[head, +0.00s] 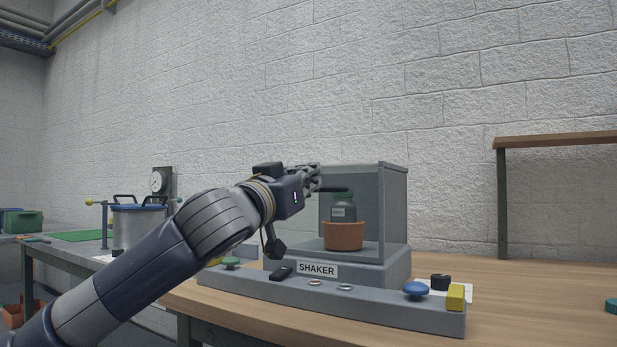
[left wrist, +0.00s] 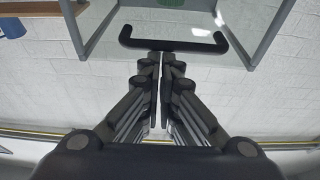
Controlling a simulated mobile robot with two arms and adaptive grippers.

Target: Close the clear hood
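The clear hood (head: 394,215) is a grey-framed box standing over the base of the shaker (head: 375,272). A dark green bottle (head: 343,207) stands upright in an orange-brown cup (head: 344,236) inside the frame. My left gripper (head: 315,180) is at the hood's left side, near a dark bar handle (head: 336,189). In the left wrist view, the fingers of my left gripper (left wrist: 160,58) are together with only a thin gap. The black handle (left wrist: 172,43) crosses just beyond their tips; I cannot tell whether they touch. My right gripper is not in view.
The shaker's front panel has a blue knob (head: 416,289), a yellow block (head: 455,297) and a green button (head: 230,262). A black round object (head: 440,281) stands behind the knob. A metal pot (head: 138,226) stands at the left.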

